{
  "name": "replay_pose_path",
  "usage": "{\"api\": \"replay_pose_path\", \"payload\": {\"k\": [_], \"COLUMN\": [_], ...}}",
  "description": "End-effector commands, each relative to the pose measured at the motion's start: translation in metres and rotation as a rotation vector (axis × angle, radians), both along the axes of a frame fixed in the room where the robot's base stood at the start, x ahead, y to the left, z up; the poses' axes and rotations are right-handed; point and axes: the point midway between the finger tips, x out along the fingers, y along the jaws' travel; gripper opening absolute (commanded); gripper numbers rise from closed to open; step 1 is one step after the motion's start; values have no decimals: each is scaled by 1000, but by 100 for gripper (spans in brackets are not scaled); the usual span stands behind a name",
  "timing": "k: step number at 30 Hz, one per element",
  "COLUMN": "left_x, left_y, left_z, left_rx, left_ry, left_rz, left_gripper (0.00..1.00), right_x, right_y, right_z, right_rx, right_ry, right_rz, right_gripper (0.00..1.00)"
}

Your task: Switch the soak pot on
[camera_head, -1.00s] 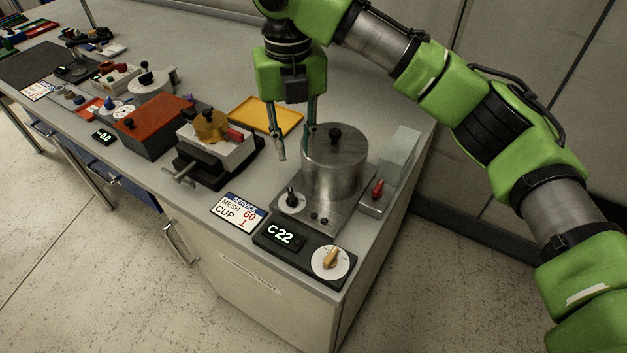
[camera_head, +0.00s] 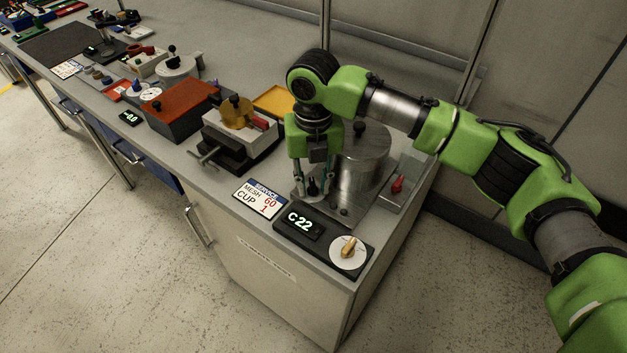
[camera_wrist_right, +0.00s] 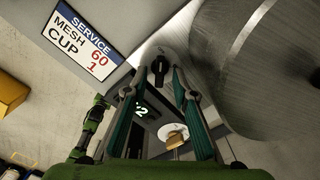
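The soak pot (camera_head: 362,158) is a steel cylinder with a dark-knobbed lid on a metal base; in the right wrist view its side (camera_wrist_right: 245,50) fills the upper right. A black switch (camera_head: 312,187) stands on a white disc at the base's front left; the wrist view shows it too (camera_wrist_right: 159,68). My right gripper (camera_head: 312,192) points down, its fingers apart on either side of the switch. In the wrist view its fingertips (camera_wrist_right: 162,76) flank the switch; I cannot tell if they touch it. My left gripper is not in view.
A control box (camera_head: 322,240) with a "C 22" display and a dial (camera_head: 348,252) sits in front. A "Mesh 60 Cup 1" card (camera_head: 259,199) lies left of it. A red lever (camera_head: 397,184) is right of the pot. A clamp device (camera_head: 238,132) stands to the left.

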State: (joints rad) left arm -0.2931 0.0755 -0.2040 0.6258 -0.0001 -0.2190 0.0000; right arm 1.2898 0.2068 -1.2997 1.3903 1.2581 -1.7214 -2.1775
Motion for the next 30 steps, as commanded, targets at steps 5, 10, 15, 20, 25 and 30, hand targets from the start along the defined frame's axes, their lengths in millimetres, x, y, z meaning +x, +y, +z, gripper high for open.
{"api": "replay_pose_path", "payload": {"k": [5, 10, 15, 20, 25, 30], "left_x": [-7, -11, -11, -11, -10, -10], "left_y": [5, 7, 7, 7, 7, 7], "left_z": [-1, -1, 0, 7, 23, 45], "left_rx": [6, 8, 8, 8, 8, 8], "left_ry": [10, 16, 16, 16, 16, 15], "left_rz": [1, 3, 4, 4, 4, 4], "left_gripper": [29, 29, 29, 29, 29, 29], "right_x": [0, 0, 0, -1, -1, -1], "right_y": [0, 0, 0, 0, 1, 2], "right_z": [0, 0, 1, 2, 5, 7], "right_rx": [0, 0, 0, 1, 0, -2], "right_ry": [0, 1, 1, 3, 4, 5], "right_rz": [0, 0, -4, -33, -113, -246], "right_gripper": [20, 0, 0, 0, 0, 0]}}
